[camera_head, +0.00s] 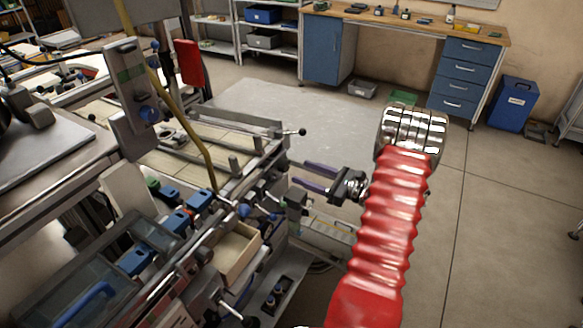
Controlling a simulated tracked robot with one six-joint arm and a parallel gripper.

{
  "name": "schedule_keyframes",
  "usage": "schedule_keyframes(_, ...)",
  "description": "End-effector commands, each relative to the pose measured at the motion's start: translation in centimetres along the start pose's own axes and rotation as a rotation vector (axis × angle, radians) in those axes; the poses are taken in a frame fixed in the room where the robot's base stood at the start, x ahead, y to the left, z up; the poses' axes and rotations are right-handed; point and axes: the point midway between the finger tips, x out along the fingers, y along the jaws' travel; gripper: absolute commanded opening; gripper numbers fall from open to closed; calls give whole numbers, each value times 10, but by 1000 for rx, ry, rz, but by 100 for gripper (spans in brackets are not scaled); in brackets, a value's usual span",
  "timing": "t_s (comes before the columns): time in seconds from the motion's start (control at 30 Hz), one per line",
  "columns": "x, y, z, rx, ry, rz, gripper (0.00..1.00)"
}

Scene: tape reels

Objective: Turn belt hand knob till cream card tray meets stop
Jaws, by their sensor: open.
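My gripper (297,174) is at the end of my red-sleeved arm, right of the machine. Its two dark purple fingers point left and stand apart with nothing between them. A cream open tray (236,255) sits low at the machine's front right; I cannot tell if it is the card tray. A cream slatted bed (208,137), perhaps the belt, lies higher up. A lever with a black ball knob (301,131) sticks out at the bed's right end, above my fingers. A blue knob (243,210) is lower left. Which is the belt hand knob, and where the stop is, I cannot tell.
The machine's front edge is crowded with levers, blue clamps (178,221) and a yellow hose (190,110). A clear-lidded box (90,275) is at lower left. A workbench (400,25) and a blue bin (511,103) stand behind. The floor at right is free.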

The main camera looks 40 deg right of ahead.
Motion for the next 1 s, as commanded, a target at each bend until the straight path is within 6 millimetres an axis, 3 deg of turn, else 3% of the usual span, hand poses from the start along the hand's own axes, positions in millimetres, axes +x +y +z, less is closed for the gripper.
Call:
schedule_keyframes(0.2,35,1,0,1,0,3,55)
schedule_keyframes(0.4,57,0,0,0,0,1,55)
schedule_keyframes(0.8,63,0,0,1,0,-1,55)
schedule_keyframes(1.0,63,0,0,1,0,-1,41)
